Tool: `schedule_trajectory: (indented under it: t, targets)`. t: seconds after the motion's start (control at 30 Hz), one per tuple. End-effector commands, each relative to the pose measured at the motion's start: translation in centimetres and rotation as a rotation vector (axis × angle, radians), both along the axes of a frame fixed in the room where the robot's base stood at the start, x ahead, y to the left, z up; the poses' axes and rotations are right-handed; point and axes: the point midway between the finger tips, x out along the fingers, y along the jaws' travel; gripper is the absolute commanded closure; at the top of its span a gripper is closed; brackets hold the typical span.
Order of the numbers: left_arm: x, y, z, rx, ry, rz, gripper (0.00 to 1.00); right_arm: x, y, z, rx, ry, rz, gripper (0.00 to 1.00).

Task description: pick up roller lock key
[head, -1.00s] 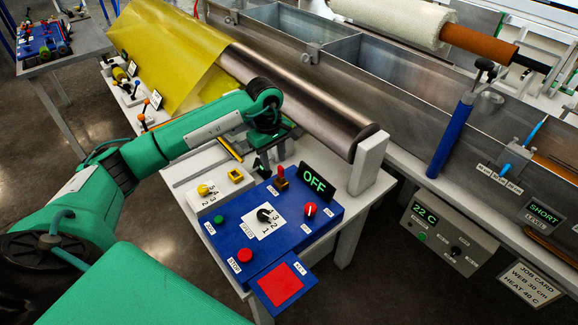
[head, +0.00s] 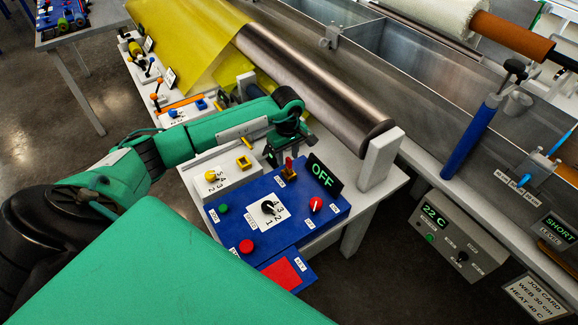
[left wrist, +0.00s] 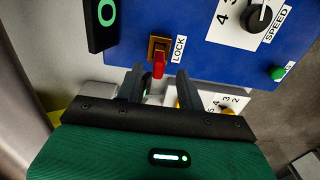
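The roller lock key is a small red key (head: 288,164) standing in a brass-coloured lock on the blue control panel (head: 240,211). In the left wrist view the red key (left wrist: 158,66) sits beside the LOCK label, just ahead of the fingertips. My left gripper (head: 279,152) is just behind and left of the key in the head view. In the left wrist view the left gripper (left wrist: 161,80) has its two dark fingers apart with nothing held. The key appears between their lines; how deep it is between them I cannot tell. My right gripper is not in view.
The OFF display (head: 323,175) stands close to the right of the key. A metal roller (head: 315,85) lies behind, ending at a pale post (head: 380,158). A white box with a yellow knob (head: 211,176) is left of the lock. Red and green buttons sit on the panel.

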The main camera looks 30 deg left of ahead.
Motion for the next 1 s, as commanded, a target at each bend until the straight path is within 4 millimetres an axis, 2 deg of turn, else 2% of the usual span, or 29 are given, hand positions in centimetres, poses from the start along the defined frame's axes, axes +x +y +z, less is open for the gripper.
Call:
schedule_trajectory:
  t: [0.1,0.3,0.6,0.67,0.8,1.0]
  targets:
    - [-0.1,-0.4,-1.3,-0.003,0.007,0.000,0.62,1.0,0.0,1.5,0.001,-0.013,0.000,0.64]
    - [0.1,-0.5,-4.1,-0.002,0.003,0.002,0.62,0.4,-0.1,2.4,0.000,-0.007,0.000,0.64]
    - [0.1,-0.4,-4.8,-0.001,0.001,-0.001,0.62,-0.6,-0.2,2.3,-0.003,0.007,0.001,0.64]
    - [0.1,-0.4,-4.8,-0.001,0.001,-0.001,0.72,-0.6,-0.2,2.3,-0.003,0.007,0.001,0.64]
    - [0.1,-0.4,-4.8,-0.001,0.001,0.000,0.99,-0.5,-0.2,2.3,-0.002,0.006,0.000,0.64]
    - [0.1,-0.4,-4.7,-0.001,0.000,0.000,1.00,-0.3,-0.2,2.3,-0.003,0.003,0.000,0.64]
